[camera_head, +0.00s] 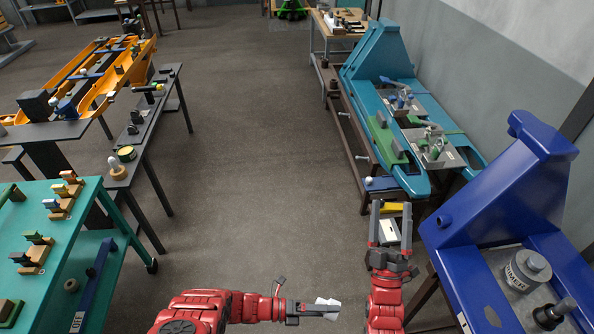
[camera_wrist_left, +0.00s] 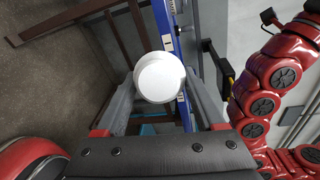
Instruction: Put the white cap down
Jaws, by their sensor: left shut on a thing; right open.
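The white cap (camera_head: 328,307) is held by my left gripper (camera_head: 318,308) low in the head view, over the floor. In the left wrist view the cap (camera_wrist_left: 160,77) shows as a round white piece between the two fingertips of the left gripper (camera_wrist_left: 165,90), which is shut on it. My right gripper (camera_head: 391,207) is open, to the right of the cap, with its fingers pointing up the picture. A yellow and white item shows between its fingers; I cannot tell whether they touch it.
A blue frame (camera_head: 470,215) stands at the right, and a teal frame (camera_head: 372,75) on a bench behind it. A green table (camera_head: 80,215) with small parts is at the left, beside a dark bench (camera_head: 163,110). The floor (camera_head: 250,150) between is clear.

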